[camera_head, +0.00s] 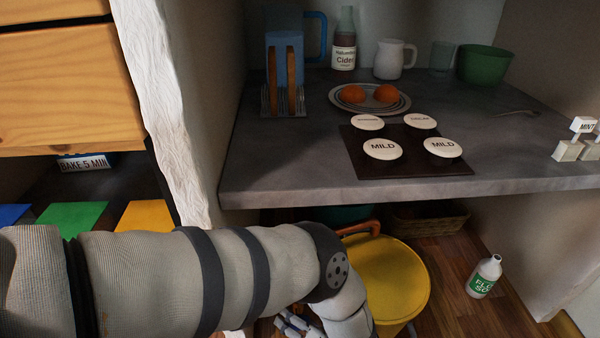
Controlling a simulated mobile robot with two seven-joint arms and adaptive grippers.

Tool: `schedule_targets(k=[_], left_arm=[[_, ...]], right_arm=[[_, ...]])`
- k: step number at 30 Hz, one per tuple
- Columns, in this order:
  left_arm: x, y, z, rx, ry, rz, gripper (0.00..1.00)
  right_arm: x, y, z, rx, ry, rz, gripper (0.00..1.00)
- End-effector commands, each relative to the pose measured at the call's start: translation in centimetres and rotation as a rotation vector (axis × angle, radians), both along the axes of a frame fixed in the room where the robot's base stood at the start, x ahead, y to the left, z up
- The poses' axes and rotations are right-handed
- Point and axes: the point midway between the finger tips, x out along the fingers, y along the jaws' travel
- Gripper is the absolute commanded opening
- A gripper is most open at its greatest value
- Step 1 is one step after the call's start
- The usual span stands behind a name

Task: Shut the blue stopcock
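I cannot make out a blue stopcock in this view. My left arm comes in from the left across the lower part of the picture and bends down at its dark joint. My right gripper is out of view.
A grey counter (245,182) holds a dark board (408,152) with several white discs, a plate of oranges, a toast rack, a blue jug (283,50) and a green bowl (483,64). Below, a white bottle (484,277) stands on the wooden floor. Drawers are at left.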

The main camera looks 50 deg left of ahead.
Motion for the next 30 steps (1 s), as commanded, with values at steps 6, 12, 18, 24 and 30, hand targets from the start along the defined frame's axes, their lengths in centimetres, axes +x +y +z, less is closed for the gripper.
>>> schedule_targets(k=[6,12,18,24,30], left_arm=[[0.0,-1.0,0.6,-0.002,-0.001,-0.002,0.62],[-0.7,-5.4,3.6,-0.003,-0.001,-0.004,0.62],[-1.3,-8.9,6.0,-0.001,-0.002,-0.001,0.62],[-1.5,-9.9,6.7,0.0,0.0,0.0,0.62],[-1.5,-9.9,6.7,0.0,0.0,0.0,0.62]], right_arm=[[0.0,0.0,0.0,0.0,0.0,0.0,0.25],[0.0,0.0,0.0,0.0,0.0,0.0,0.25],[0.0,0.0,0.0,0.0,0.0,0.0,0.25],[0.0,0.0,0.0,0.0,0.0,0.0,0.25],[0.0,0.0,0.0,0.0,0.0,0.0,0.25]])
